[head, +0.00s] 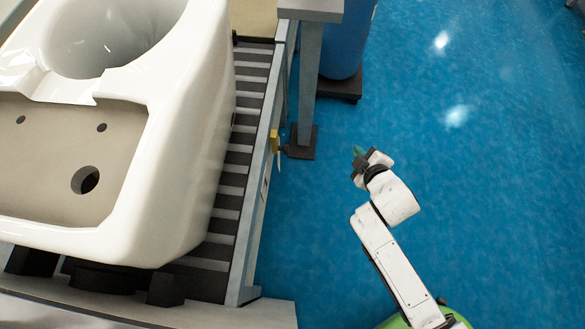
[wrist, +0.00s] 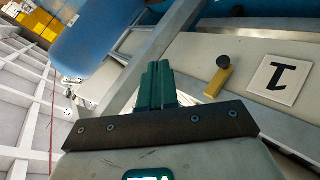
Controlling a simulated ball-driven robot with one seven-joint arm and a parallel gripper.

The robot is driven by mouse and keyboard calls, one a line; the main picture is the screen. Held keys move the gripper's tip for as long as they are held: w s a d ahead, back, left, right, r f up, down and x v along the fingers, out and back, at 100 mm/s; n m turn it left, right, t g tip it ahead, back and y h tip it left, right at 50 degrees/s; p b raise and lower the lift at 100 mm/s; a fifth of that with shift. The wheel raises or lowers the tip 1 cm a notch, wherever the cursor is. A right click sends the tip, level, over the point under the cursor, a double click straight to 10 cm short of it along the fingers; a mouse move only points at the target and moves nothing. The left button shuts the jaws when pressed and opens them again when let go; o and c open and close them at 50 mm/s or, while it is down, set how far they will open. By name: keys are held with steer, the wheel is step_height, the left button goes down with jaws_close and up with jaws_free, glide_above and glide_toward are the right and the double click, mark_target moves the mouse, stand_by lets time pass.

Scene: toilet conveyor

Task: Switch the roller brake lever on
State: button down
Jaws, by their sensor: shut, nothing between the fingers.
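The roller brake lever (head: 274,141) is a small yellow piece on the side rail of the conveyor in the head view. In the wrist view the lever (wrist: 217,82) is a yellow bar with a round black knob at its end. My gripper (head: 358,152) is to the right of the lever, over the blue floor and apart from it. In the wrist view the green fingers of my gripper (wrist: 157,78) are together and empty, with the lever to their right.
A large white toilet (head: 190,150) stands on the roller conveyor (head: 229,190) at the left. A grey post (head: 307,90) and a blue drum (head: 345,45) are beyond the lever. A white plate with a black mark (wrist: 282,80) is beside it. Blue floor is clear at the right.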

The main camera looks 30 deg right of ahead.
steer(key=a+f+n+t+y+b, duration=0.5)
steer(key=a+f+n+y+b, duration=0.3)
steer(key=a+f+n+b, duration=0.3)
step_height(320, 180, down, 4)
steer(key=shift+w+a+r+n+t+y, duration=0.2)
steer(key=shift+w+a+n+t+y, duration=0.15)
steer(key=shift+n, duration=0.65)
steer(key=d+b+x, duration=0.2)
steer(key=b+x, duration=0.2)
steer(key=x, duration=0.8)
steer(key=shift+w+d+f, duration=0.15)
steer(key=shift+w+d, duration=0.1)
steer(key=shift+w, duration=0.5)
steer(key=shift+f, duration=0.1)
